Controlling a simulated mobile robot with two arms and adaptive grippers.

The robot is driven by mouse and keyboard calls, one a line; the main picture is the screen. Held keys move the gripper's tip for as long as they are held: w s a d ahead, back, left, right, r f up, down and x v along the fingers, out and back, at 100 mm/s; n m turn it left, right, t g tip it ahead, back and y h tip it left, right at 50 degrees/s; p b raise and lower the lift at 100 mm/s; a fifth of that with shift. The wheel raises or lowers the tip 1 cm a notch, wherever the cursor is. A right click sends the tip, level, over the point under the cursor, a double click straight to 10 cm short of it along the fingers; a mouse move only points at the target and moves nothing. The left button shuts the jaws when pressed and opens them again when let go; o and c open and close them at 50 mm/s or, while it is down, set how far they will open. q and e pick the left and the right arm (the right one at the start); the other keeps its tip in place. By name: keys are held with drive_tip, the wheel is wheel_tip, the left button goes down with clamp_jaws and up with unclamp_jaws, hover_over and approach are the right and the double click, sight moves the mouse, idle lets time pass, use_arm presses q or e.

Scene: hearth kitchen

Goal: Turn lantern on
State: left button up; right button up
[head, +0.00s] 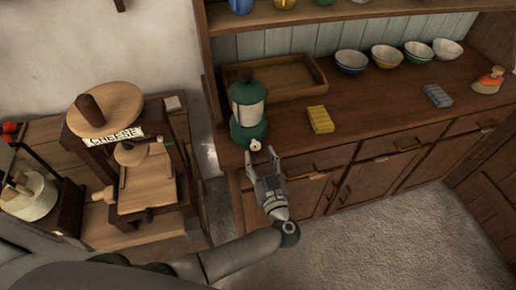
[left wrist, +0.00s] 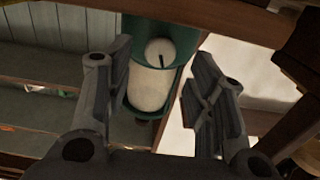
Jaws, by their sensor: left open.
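The lantern (head: 249,131) has a green body and pale glass. It stands upright on the wooden sideboard, near the left front corner, and I see no clear glow. A small pale knob (head: 255,145) is on the front of its base. My left gripper (head: 261,157) is open and empty, just in front of and below the knob, with its fingers pointing at it. In the left wrist view the green lantern (left wrist: 185,47) appears upside down between the spread fingers, with the round pale knob (left wrist: 158,51) between the fingertips. My right gripper is out of view.
A wooden tray (head: 303,76) lies behind the lantern. A yellow sponge (head: 320,120), a grey block (head: 438,96) and several bowls (head: 352,62) are to its right. A cheese stand (head: 104,110) is to the left. The floor before the sideboard is clear.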

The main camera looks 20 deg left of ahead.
sight(256, 148)
use_arm(q)
drive_tip(key=shift+x, duration=1.6)
drive_tip(key=c, duration=1)
drive_tip(key=shift+r+n+p, duration=0.1)
drive_tip(key=shift+n+p, duration=0.45)
drive_tip(key=shift+n, duration=0.05)
drive_tip(key=shift+f+n, duration=0.2)
drive_tip(key=shift+n, duration=0.6)
drive_tip(key=shift+r+n, duration=0.1)
drive_tip(key=shift+n, duration=0.6)
drive_tip(key=o, duration=1)
